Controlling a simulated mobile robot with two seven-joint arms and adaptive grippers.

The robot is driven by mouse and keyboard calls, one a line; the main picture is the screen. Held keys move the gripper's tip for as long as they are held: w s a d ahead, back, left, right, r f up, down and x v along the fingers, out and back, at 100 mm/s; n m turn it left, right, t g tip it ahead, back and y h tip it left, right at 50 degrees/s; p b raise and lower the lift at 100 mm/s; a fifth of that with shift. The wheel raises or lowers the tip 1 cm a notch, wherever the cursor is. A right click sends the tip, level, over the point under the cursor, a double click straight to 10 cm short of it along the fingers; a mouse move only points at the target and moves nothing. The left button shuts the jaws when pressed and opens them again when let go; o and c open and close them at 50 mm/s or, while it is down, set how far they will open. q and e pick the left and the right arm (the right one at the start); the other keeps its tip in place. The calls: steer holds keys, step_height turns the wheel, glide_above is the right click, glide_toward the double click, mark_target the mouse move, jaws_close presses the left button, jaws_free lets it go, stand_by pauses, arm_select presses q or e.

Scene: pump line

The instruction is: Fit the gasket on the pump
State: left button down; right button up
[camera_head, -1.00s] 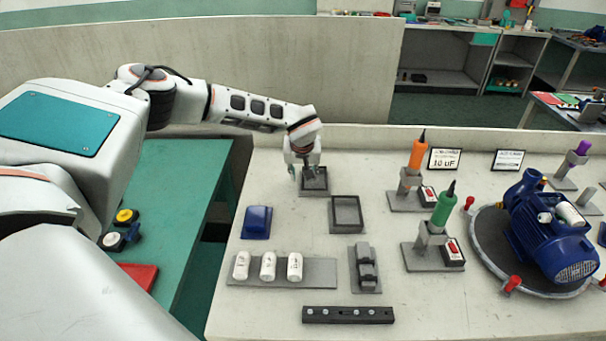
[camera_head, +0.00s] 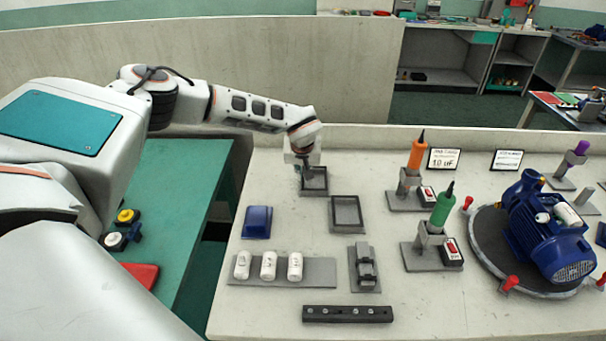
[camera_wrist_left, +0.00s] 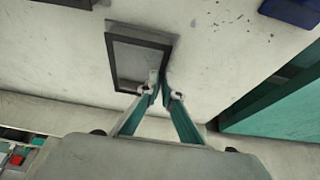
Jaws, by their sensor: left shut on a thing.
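The blue pump (camera_head: 548,232) sits on a dark round turntable (camera_head: 487,262) at the right of the bench. My left gripper (camera_head: 307,181) is at a small dark-rimmed tray (camera_head: 325,188) near the back wall. In the left wrist view, the gripper fingers (camera_wrist_left: 163,96) are close together at the edge of that tray (camera_wrist_left: 112,58). They are shut on a thin dark piece (camera_wrist_left: 163,84), apparently the gasket, mostly hidden between the fingertips. The tray floor that shows is bare grey. My right gripper is out of view.
A second shallow tray (camera_head: 347,228) stands just in front. A blue cover (camera_head: 257,222), white capacitors (camera_head: 268,265) on a grey plate, a grey bracket (camera_head: 364,268) and a dark bar (camera_head: 347,314) lie nearer. Orange (camera_head: 416,156) and green (camera_head: 441,208) tools stand toward the pump.

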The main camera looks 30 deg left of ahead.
arm_select(q)
steer(key=shift+r, duration=0.15)
steer(key=shift+r+p, duration=1.2)
steer(key=shift+p, duration=0.2)
steer(key=shift+r+p, duration=0.9)
steer(key=shift+r, duration=0.25)
